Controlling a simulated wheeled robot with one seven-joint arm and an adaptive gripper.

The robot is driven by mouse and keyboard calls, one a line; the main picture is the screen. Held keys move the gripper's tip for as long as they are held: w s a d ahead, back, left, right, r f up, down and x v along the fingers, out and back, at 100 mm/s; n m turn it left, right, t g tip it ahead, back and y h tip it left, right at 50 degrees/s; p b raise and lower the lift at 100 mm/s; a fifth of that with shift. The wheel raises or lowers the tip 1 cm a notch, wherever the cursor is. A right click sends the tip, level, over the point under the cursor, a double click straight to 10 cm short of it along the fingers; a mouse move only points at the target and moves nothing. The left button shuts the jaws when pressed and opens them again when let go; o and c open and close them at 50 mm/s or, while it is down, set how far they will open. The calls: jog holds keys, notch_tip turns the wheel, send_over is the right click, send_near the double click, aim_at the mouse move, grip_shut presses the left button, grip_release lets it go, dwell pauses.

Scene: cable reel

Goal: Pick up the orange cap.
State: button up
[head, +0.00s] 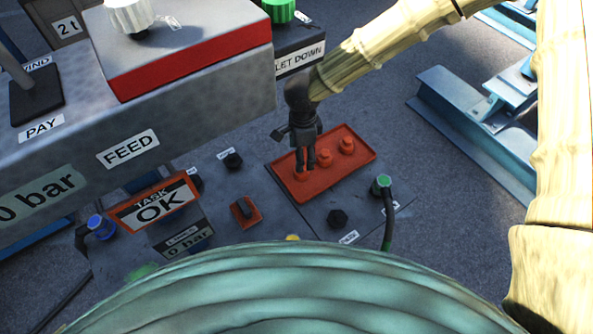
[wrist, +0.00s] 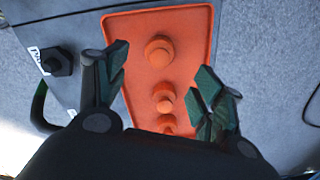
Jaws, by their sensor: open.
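Several orange caps stand in a row on an orange tray (head: 283,178). In the head view, the far cap (head: 347,144) and the middle cap (head: 324,157) are clear, and the near cap (head: 302,175) is partly behind my fingertips. My gripper (head: 306,168) points down over the near end of the row. In the wrist view, my gripper (wrist: 162,75) is open, with its fingers on either side of the row and nothing held. The wrist view shows one cap (wrist: 160,50) whole, another (wrist: 164,98) between the fingers, and a third (wrist: 168,121) partly hidden by my gripper body.
A grey console (head: 200,110) with a red-edged box rises at the left. Blue steel beams (head: 470,125) lie on the floor at right.

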jog(key=shift+f+p, duration=0.3)
jog(key=shift+f, duration=4)
jog(key=c, duration=1.1)
